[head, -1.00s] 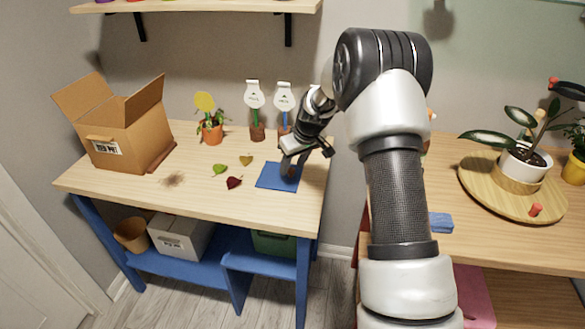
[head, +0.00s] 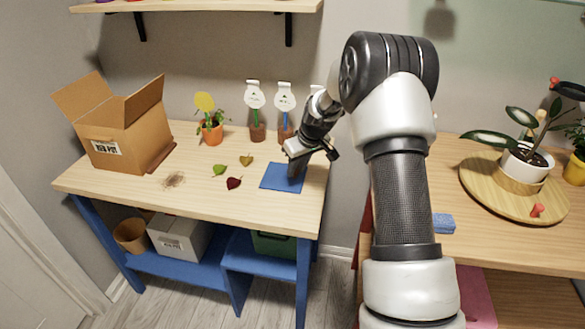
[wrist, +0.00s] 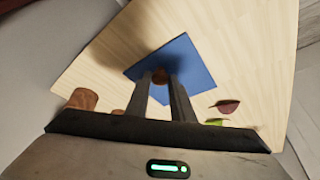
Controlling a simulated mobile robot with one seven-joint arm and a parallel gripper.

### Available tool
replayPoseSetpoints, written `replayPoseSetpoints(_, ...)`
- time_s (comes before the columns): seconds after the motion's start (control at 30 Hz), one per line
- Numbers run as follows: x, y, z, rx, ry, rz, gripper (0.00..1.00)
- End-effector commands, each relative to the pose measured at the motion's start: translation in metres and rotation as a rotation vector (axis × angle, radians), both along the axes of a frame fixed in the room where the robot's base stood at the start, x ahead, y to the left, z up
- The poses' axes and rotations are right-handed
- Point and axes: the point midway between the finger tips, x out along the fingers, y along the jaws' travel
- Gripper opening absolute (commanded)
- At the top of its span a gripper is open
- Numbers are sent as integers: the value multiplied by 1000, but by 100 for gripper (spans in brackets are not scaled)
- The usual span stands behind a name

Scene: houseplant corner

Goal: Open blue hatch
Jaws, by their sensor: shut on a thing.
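The blue hatch (head: 275,177) is a flat square panel at the right end of the left wooden table. It also shows in the wrist view (wrist: 192,60). A small round brown knob (wrist: 159,74) is on the panel, between my fingertips. My gripper (head: 295,178) points down over the right part of the panel, and its fingers (wrist: 160,82) are closed on the knob. In the head view the knob is hidden by my fingers. No opening shows beside the panel, and I cannot tell whether its underside touches the tabletop.
Several leaves, including a dark red one (head: 234,183), lie left of the panel. A potted plant (head: 211,130) and white-tagged tubes (head: 256,112) stand behind. An open cardboard box (head: 118,130) is at the far left. A second table (head: 480,225) stands right, across a gap.

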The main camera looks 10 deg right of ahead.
Motion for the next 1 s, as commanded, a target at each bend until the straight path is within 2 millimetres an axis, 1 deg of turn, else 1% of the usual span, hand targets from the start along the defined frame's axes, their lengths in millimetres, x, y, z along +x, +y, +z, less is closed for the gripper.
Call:
replayPoseSetpoints(0.03,-6,-20,-4,-4,4,-12,0)
replayPoseSetpoints(0.1,-14,-38,-4,-4,4,-13,0)
replayPoseSetpoints(0.2,-23,-60,-4,-4,4,-13,0)
replayPoseSetpoints(0.3,-30,-74,-3,-4,4,-8,0)
replayPoseSetpoints(0.4,-33,-81,-2,-3,3,-4,0)
replayPoseSetpoints(0.7,-34,-81,-1,-3,3,-2,0)
replayPoseSetpoints(0.73,-34,-81,-1,-3,3,-2,23)
replayPoseSetpoints(0.83,-34,-81,-1,-3,3,-2,40)
replayPoseSetpoints(1.0,-34,-82,-1,-3,3,-3,40)
